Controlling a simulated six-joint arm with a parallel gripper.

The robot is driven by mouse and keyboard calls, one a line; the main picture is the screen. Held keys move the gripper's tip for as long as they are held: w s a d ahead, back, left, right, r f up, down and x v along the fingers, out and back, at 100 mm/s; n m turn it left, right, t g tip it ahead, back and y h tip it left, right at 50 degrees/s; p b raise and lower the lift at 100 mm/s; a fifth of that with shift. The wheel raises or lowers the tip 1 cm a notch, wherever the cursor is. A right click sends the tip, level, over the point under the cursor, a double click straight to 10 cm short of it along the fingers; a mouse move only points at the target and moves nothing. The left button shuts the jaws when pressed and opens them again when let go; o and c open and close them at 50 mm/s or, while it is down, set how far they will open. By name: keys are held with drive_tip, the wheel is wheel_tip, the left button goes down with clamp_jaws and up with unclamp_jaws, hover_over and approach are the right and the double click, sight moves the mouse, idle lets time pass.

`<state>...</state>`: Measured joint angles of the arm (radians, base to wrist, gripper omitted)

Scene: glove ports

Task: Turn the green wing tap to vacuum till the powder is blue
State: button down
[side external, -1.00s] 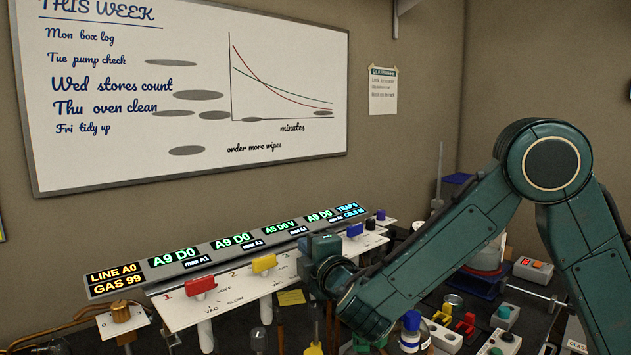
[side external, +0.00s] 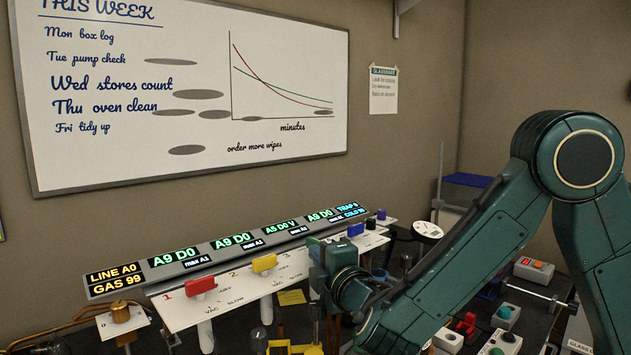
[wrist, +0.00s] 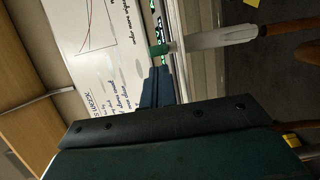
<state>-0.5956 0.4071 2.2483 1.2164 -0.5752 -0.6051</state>
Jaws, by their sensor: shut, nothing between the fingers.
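The green wing tap (wrist: 158,49) shows in the wrist view, just beyond my fingertips, with a pale clear tube running right from beside it. My gripper (wrist: 155,72) is shut and empty. A small gap seems to lie between its tips and the tap, though contact is hard to judge. In the side view my gripper (side external: 320,250) is at the third station of the white tap panel (side external: 235,290) and covers most of that place. The display strip (side external: 235,250) reads A5 D0 V in its middle section. I cannot make out the powder.
A red tap (side external: 200,286) and a yellow tap (side external: 264,263) stand left of my gripper, a blue tap (side external: 355,230) to its right. A round gauge (side external: 427,230) stands behind my arm. Switch boxes (side external: 501,342) and other small items crowd the bench at the right.

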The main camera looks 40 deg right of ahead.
drive_tip(key=v, duration=0.4)
drive_tip(key=shift+w+a, duration=0.1)
drive_tip(key=shift+a, duration=0.15)
drive_tip(key=d+m+g, duration=0.1)
drive_tip(key=d+m, duration=0.1)
drive_tip(key=s+d+m+g+h, duration=0.1)
drive_tip(key=d, duration=0.2)
drive_tip(key=s+d+m+g, duration=0.1)
drive_tip(key=d+m, duration=0.1)
drive_tip(key=shift+s+d+m+h, duration=0.2)
drive_tip(key=shift+d+m+h, duration=0.1)
drive_tip(key=shift+h, duration=0.1)
drive_tip(key=s+d+f+m+g+y, duration=0.1)
drive_tip(key=s+d+m+g, duration=0.3)
drive_tip(key=s+d+m, duration=0.1)
drive_tip(key=s+a+m+g+y, duration=0.1)
drive_tip(key=s+m+g+y, duration=0.1)
drive_tip(key=s, duration=0.8)
drive_tip(key=s+a+m+g+y, duration=0.2)
drive_tip(key=s+y, duration=0.2)
drive_tip(key=s, duration=0.6)
drive_tip(key=shift+s+a+g, duration=0.25)
drive_tip(key=shift+a+g, duration=0.05)
